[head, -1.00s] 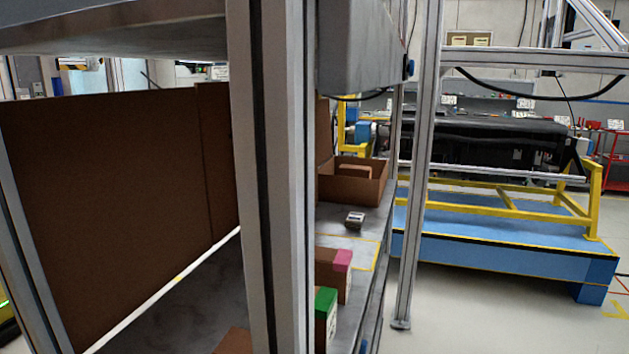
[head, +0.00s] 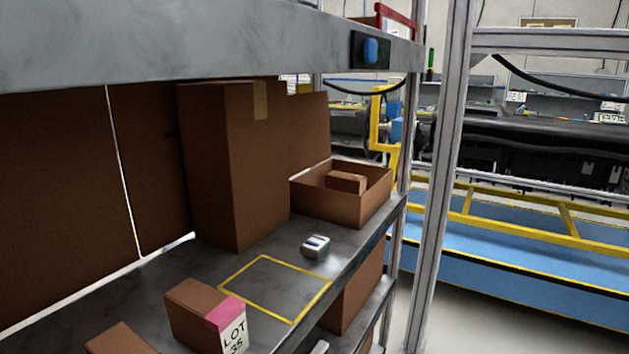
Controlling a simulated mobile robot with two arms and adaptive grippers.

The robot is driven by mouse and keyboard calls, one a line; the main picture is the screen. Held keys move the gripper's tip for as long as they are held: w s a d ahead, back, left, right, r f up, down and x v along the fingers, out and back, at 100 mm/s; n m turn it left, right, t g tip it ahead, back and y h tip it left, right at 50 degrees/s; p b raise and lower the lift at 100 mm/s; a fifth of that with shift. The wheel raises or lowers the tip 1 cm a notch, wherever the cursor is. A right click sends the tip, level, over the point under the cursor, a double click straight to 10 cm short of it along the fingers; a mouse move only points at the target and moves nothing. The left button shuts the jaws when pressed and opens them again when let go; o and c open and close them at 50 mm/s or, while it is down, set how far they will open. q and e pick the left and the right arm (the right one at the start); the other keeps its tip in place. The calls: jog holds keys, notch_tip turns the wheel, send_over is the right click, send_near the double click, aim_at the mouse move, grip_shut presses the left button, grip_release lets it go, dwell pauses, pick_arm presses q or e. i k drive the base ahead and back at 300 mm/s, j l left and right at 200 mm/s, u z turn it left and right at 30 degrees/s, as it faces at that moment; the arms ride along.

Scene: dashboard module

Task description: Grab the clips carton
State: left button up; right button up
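No carton in view carries readable writing that names clips, so I cannot tell which one is the clips carton. A small brown carton with a pink corner and a white "LOT 35" label (head: 207,318) sits on the shelf at the lower middle. Another brown carton (head: 122,340) is cut off by the bottom edge to its left. A small brown box (head: 346,182) lies inside an open brown box (head: 337,208) at the shelf's far end. Neither of my grippers is in view.
A tall brown box (head: 231,165) stands at the back of the grey shelf (head: 262,252). A yellow taped square (head: 275,289) is empty, with a small grey-white device (head: 315,246) beyond it. An upper shelf (head: 200,40) hangs overhead, and metal posts (head: 440,180) stand at right.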

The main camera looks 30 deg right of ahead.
aim_at(345, 182)
jog(key=l+u, duration=0.15)
jog(key=l, duration=0.7)
jog(key=l+u, duration=0.15)
jog(key=l, duration=0.75)
jog(key=l+u, duration=0.15)
jog(key=l, duration=0.7)
jog(key=l+z, duration=0.2)
jog(key=l, duration=0.3)
jog(key=i+l+z, duration=0.15)
jog(key=l, duration=0.3)
jog(key=k, duration=0.05)
